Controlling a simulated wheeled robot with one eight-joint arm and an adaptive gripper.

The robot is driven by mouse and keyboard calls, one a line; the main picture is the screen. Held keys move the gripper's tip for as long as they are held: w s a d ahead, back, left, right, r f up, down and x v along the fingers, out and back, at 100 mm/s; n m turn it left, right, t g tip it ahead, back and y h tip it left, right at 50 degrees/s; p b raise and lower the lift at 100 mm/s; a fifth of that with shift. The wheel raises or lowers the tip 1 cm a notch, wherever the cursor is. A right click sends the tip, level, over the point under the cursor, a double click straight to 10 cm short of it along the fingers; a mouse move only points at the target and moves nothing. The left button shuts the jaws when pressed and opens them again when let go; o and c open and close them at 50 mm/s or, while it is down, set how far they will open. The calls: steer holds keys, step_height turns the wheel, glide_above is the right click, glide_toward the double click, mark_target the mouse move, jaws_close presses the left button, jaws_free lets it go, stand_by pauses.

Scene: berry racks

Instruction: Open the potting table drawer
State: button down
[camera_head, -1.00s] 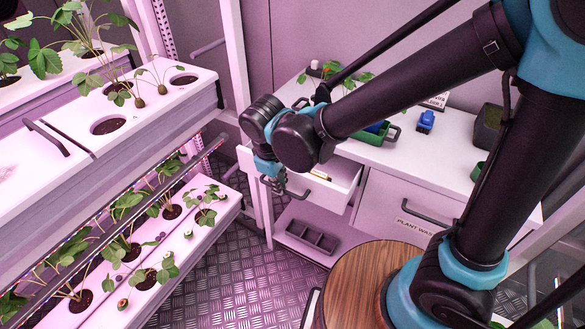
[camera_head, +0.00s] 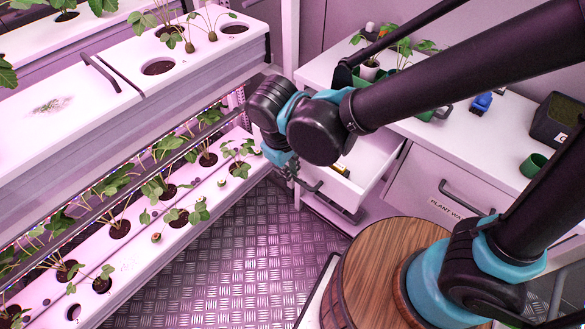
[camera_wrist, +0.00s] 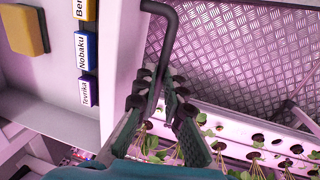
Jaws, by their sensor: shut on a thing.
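The white potting table drawer (camera_head: 372,168) is pulled out of the table's left side. In the wrist view its white front (camera_wrist: 122,55) stands beside my gripper, with the inside to the left. My gripper (camera_head: 290,172) is at the drawer front, largely hidden by my own wrist in the head view. In the wrist view my gripper (camera_wrist: 160,98) is shut on the drawer's dark bar handle (camera_wrist: 168,45), which runs between the fingers. The handle (camera_head: 312,186) shows partly in the head view. Inside the drawer are labelled blocks (camera_wrist: 87,50) and a yellow block (camera_wrist: 22,28).
A plant rack (camera_head: 190,90) with strawberry plants on two tiers stands to the left. A round wooden top (camera_head: 385,255) is in front, near the drawer. The table top (camera_head: 455,135) holds plants and a blue item (camera_head: 481,103). Metal floor (camera_head: 240,250) between is clear.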

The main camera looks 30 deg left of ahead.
steer(key=c, duration=1.6)
jaws_free()
step_height(320, 180, up, 12)
steer(key=s, duration=0.2)
steer(key=shift+a, duration=0.2)
steer(key=shift+s+f, duration=0.1)
steer(key=shift+s, duration=0.05)
